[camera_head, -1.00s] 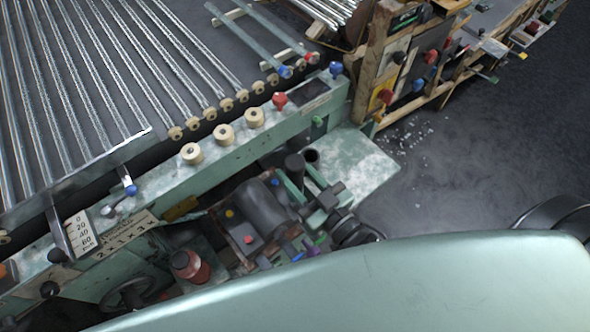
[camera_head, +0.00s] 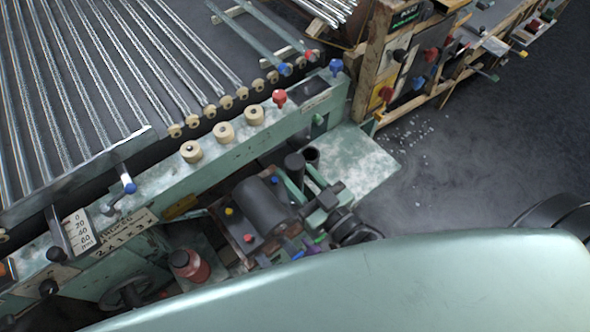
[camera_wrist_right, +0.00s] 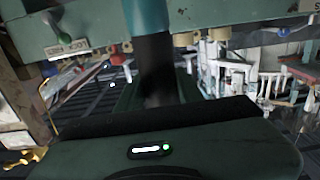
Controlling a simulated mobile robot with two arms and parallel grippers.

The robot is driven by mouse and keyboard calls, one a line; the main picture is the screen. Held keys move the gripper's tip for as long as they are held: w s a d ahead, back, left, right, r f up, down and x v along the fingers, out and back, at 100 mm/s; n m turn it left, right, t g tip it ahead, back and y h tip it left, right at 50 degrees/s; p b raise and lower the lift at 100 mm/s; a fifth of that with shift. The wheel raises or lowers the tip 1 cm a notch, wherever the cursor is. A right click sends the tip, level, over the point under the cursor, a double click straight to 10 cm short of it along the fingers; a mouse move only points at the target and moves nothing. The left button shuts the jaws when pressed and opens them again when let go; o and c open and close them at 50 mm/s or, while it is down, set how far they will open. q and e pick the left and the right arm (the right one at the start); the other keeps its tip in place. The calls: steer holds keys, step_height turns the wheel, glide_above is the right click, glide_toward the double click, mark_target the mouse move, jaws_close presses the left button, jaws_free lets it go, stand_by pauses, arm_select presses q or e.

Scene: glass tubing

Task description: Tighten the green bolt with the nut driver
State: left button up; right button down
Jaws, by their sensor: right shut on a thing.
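My right gripper (camera_head: 304,180) shows near the middle of the head view, beside the green machine. It is shut on a dark upright cylinder (camera_head: 294,162), which I take to be the nut driver. In the right wrist view the nut driver (camera_wrist_right: 153,65) stands in front of the palm, dark below with a teal section above. A small green knob (camera_head: 317,121), likely the green bolt, is on the machine's side near its right end. A green knob also shows in the right wrist view (camera_wrist_right: 47,32), left of the nut driver and apart from it. My left gripper is out of view.
The machine's green rail (camera_head: 225,150) carries several tan rollers and a red knob (camera_head: 279,98). A pale green plate (camera_head: 362,170) juts out at its right end. A wooden rack (camera_head: 372,70) with coloured knobs stands beyond. The dark floor (camera_head: 470,150) at right is mostly clear.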

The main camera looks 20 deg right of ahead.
mark_target(295, 161)
steer(key=shift+f+b, duration=0.3)
steer(key=shift+f, duration=0.15)
stand_by(0.8)
stand_by(0.4)
steer(key=shift+f, duration=0.35)
stand_by(0.7)
steer(key=shift+s, duration=0.1)
step_height(295, 161, up, 2)
steer(key=p, duration=0.2)
steer(key=shift+r+p, duration=0.1)
steer(key=shift+p, duration=0.2)
step_height(295, 161, up, 6)
steer(key=p, duration=0.5)
steer(key=shift+p, duration=0.35)
